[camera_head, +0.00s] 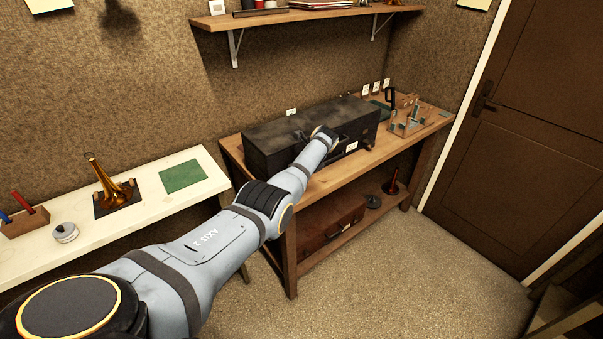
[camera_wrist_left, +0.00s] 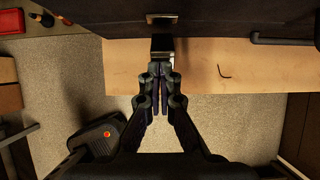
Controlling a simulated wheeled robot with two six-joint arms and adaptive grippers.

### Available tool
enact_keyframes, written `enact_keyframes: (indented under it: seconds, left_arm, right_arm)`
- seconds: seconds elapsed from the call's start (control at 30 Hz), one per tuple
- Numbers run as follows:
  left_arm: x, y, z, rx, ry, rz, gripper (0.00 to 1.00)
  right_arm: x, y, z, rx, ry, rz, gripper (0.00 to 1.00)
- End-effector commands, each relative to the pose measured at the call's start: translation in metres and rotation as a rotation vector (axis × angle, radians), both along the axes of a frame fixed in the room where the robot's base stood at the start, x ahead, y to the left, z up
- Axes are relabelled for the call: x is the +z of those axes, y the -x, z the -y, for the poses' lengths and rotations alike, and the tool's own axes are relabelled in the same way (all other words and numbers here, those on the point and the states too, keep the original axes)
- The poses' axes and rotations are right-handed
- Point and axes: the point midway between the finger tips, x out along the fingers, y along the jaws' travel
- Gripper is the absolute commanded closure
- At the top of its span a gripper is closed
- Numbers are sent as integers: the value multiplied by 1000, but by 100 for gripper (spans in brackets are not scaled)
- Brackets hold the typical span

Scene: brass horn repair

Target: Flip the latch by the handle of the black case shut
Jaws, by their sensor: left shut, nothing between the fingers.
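The black case (camera_head: 275,142) lies closed on the wooden bench, and its dark front wall (camera_wrist_left: 230,18) runs along the top of the left wrist view. A latch (camera_wrist_left: 162,19) with a pale metal plate sits on that wall, and a dark flap (camera_wrist_left: 162,43) sticks out below it. A dark bar, likely the handle (camera_wrist_left: 285,40), is to the right. My left gripper (camera_wrist_left: 163,75) is shut and empty, its tips right at the flap's outer end; I cannot tell whether they touch. In the head view my wrist hides the fingertips and part of the case front.
The wooden bench (camera_head: 352,166) has a bare strip before the case. A wooden rack (camera_head: 408,125) stands right of the case. A brown case (camera_head: 332,228) lies on the lower shelf. A white table (camera_head: 140,212) with a brass horn part (camera_head: 112,186) is at left.

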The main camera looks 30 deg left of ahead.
Motion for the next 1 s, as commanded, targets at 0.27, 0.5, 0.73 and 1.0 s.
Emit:
enact_keyframes:
  seconds: [0.27,0.5,0.73,1.0]
  left_arm:
    - [0,0,0,0,-1,0,100]
    - [0,0,0,0,-1,0,100]
    - [0,0,0,0,-1,0,100]
    - [2,0,0,0,-1,0,100]
  right_arm:
    - [0,0,4,1,5,-1,100]
    - [0,2,6,2,7,-3,100]
    - [0,2,6,2,7,-3,100]
    - [3,2,6,2,7,-3,100]
